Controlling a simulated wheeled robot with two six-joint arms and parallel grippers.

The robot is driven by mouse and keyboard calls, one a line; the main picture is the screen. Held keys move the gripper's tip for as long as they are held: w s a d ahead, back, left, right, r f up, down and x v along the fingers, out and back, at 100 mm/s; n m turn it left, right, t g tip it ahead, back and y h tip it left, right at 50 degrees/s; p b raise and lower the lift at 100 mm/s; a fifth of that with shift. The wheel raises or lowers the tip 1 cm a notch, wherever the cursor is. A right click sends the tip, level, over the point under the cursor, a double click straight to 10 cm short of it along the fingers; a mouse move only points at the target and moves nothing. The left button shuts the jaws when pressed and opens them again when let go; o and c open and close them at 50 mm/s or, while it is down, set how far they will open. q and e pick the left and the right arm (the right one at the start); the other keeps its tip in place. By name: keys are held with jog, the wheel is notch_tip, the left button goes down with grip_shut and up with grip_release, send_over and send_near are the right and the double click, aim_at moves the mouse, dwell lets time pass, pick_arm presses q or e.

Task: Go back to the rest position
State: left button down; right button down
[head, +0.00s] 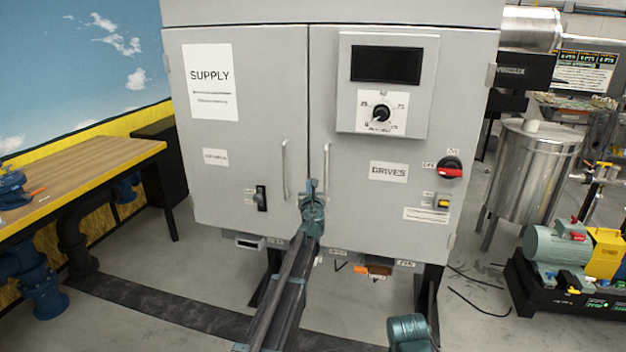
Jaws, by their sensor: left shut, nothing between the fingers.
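My left arm reaches up from the bottom middle toward the grey cabinet (245,130). My left gripper (311,187) is shut and empty. In the picture it overlaps the lower part of the seam between the two cabinet doors, close to the right door's handle (327,160). I cannot tell whether it touches the door or handle. Both doors look shut. My right gripper is not in view.
A wooden workbench (75,175) stands at the left, with blue pipe fittings (40,290) below it. A steel tank (535,170) and a pump with a motor (560,250) stand at the right. Grey floor shows between the cabinet and the pump.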

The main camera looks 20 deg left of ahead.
pick_arm(q)
jog(key=s+d+f+n+g+h, duration=0.1)
jog(key=s+d+f+n+g, duration=0.4)
jog(key=s, duration=1.1)
jog(key=s+d+f+n+g+h, duration=0.2)
jog(key=s+d+f+n+g, duration=0.4)
jog(key=s, duration=1.1)
jog(key=s+d+f+n+g+h, duration=0.1)
jog(key=s+d+f+n+g, duration=0.5)
jog(key=s+d+f+n, duration=0.5)
jog(key=s+d+n, duration=0.2)
jog(key=s+n, duration=0.3)
jog(key=n, duration=0.1)
jog(key=shift+s+h, duration=0.3)
jog(key=shift+s, duration=0.1)
